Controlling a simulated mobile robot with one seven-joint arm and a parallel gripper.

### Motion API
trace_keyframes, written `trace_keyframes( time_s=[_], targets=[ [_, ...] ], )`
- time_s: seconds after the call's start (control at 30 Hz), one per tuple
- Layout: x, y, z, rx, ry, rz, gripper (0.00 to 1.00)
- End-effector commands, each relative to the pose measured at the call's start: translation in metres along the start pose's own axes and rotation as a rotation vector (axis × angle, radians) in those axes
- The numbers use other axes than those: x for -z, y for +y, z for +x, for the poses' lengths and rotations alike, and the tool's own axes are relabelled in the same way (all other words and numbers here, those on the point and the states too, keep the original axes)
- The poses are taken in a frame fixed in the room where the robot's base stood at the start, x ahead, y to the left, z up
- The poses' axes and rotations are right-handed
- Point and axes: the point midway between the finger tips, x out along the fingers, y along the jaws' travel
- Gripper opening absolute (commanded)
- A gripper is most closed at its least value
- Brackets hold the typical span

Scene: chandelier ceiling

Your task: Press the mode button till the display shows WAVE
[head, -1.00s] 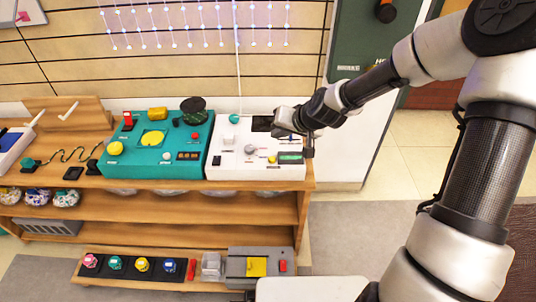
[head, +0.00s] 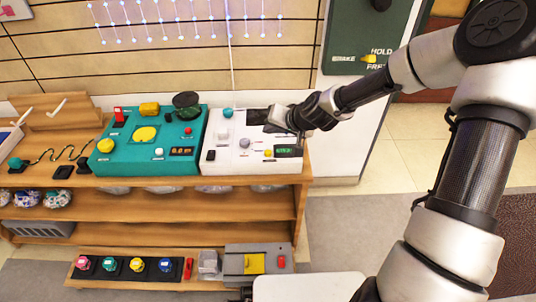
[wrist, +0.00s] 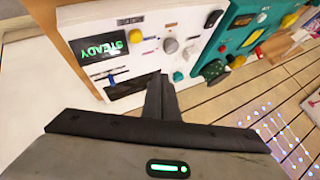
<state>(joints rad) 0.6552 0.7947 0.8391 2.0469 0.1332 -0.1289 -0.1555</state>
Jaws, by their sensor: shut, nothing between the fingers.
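The white control box (head: 225,163) stands at the right end of the shelf top. Its display (wrist: 103,46) reads STEADY in green in the wrist view, and it also shows in the head view (head: 287,150). The small labels are too blurred to read, so I cannot tell which is the mode button. My gripper (wrist: 160,84) is shut and empty, over the box by its dark panel (wrist: 130,88), apart from the yellow button.
A teal control box (head: 125,165) with several controls stands left of the white box. A lower shelf holds several coloured buttons and a grey box (head: 240,268) with a yellow panel. A green board (head: 350,30) stands behind my arm.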

Motion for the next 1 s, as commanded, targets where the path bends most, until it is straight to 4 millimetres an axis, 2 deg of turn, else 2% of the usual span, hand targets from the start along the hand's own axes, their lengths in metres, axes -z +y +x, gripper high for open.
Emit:
trace_keyframes(
  time_s=[0.03, 0.2, 0.4, 1.0],
  targets=[
    [-0.007, 0.006, 0.009, 0.0, -0.001, 0.001, 0.0],
    [-0.02, 0.019, 0.027, 0.0, -0.002, 0.001, 0.0],
    [-0.031, 0.031, 0.042, 0.0, -0.001, -0.001, 0.0],
    [-0.033, 0.033, 0.045, 0.0, -0.001, 0.0, 0.0]
  ],
)
